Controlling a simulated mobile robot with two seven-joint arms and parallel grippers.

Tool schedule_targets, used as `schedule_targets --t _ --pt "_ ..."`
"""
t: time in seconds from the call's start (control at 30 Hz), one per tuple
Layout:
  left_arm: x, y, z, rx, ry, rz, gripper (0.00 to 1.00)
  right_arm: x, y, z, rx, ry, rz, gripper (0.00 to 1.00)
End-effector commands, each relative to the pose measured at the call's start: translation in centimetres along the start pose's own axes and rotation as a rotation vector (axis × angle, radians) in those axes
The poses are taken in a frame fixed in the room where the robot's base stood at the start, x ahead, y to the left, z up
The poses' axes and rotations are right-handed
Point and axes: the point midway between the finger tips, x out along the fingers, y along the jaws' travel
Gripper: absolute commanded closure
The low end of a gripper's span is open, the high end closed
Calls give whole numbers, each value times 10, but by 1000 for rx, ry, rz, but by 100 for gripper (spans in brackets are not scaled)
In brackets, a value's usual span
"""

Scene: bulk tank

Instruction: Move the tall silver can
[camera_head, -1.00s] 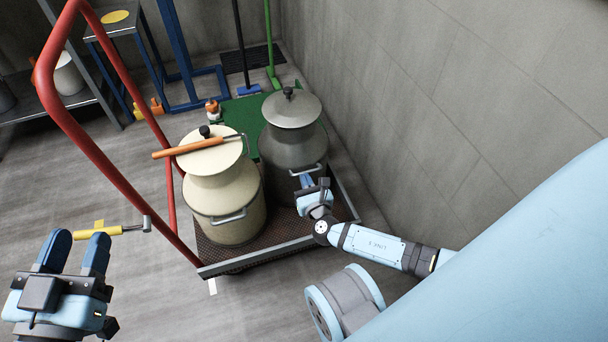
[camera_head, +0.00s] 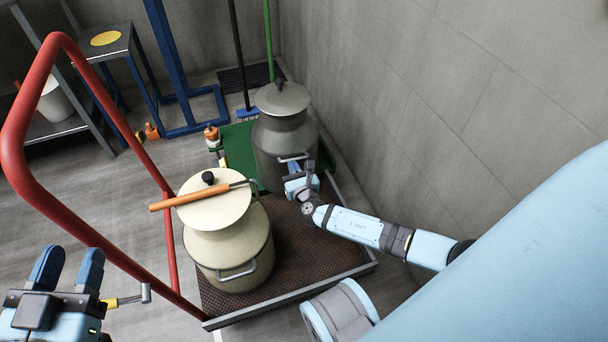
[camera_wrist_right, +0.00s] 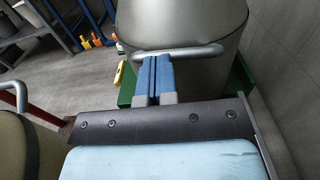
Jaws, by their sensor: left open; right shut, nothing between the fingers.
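The tall silver can (camera_head: 285,140) is a dull grey milk can with a lid and black knob. My left gripper (camera_head: 70,254) is open and empty, at the lower left, away from the can.
A cream can (camera_head: 228,243) with an orange-handled tool (camera_head: 195,196) on its lid stands on the cart deck (camera_head: 310,240). The cart's red rail (camera_head: 95,125) rises at left. A wall (camera_head: 430,110) runs close along the right. Bare deck lies between the cans.

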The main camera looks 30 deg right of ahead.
Motion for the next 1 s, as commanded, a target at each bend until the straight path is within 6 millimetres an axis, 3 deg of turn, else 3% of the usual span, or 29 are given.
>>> schedule_targets --t 0.03,0.2,0.53,0.73,1.0 --pt "2 -2 -1 20 15 1 56 17 3 0 1 -3 -2 100" --pt "1 -2 -11 34 37 5 56 64 5 3 -3 -3 -1 100" --pt "0 -2 -8 28 28 3 56 139 6 2 -3 -1 0 100" --pt "2 -2 -5 22 23 -1 56 164 5 1 -3 1 0 100" --pt "3 -2 -6 17 26 -3 56 169 4 1 0 0 1 100"
